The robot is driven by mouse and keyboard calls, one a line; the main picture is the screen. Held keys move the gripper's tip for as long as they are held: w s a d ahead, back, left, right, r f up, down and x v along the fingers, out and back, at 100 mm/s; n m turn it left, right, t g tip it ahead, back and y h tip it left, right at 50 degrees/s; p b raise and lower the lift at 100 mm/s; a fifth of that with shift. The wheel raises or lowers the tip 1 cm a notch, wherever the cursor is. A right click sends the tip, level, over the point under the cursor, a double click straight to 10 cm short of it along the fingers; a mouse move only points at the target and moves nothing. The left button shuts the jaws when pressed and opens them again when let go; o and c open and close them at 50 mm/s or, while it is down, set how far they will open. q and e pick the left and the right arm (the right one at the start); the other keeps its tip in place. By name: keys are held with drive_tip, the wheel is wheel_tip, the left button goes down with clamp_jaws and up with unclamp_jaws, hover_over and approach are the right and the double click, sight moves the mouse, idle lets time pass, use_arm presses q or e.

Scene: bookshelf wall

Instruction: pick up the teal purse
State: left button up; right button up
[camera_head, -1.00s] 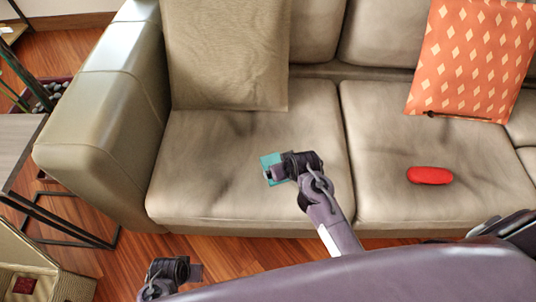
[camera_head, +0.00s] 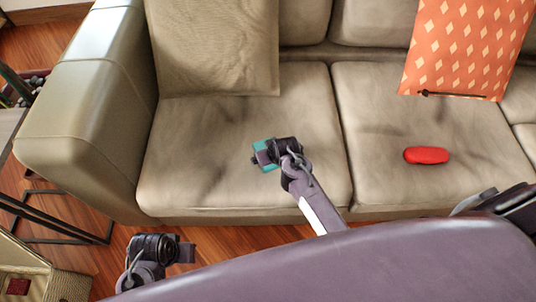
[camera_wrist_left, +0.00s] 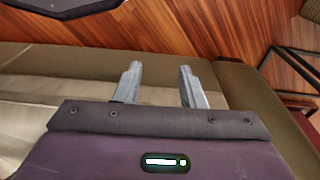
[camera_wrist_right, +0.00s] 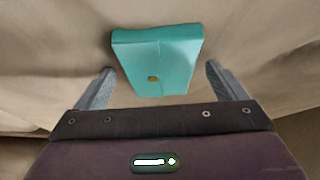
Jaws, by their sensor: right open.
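The teal purse (camera_head: 262,145) lies on the left seat cushion of the sofa. My right gripper (camera_head: 259,158) is over it in the head view and hides part of it. In the right wrist view the purse (camera_wrist_right: 160,58) shows a small gold clasp. The fingers of my right gripper (camera_wrist_right: 158,70) are spread wide, with the purse's near end between them and the rest beyond the tips. I see no clear contact. My left gripper (camera_head: 188,252) is away from the sofa, low over the wood floor. Its fingers (camera_wrist_left: 159,70) are apart and empty in the left wrist view.
A red rounded object (camera_head: 426,155) lies on the right seat cushion. A beige cushion (camera_head: 215,45) and an orange patterned cushion (camera_head: 465,45) lean on the backrest. The sofa arm (camera_head: 85,110) stands left. A woven basket (camera_head: 70,285) is on the floor.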

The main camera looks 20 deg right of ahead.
drive_tip(key=c, duration=1.1)
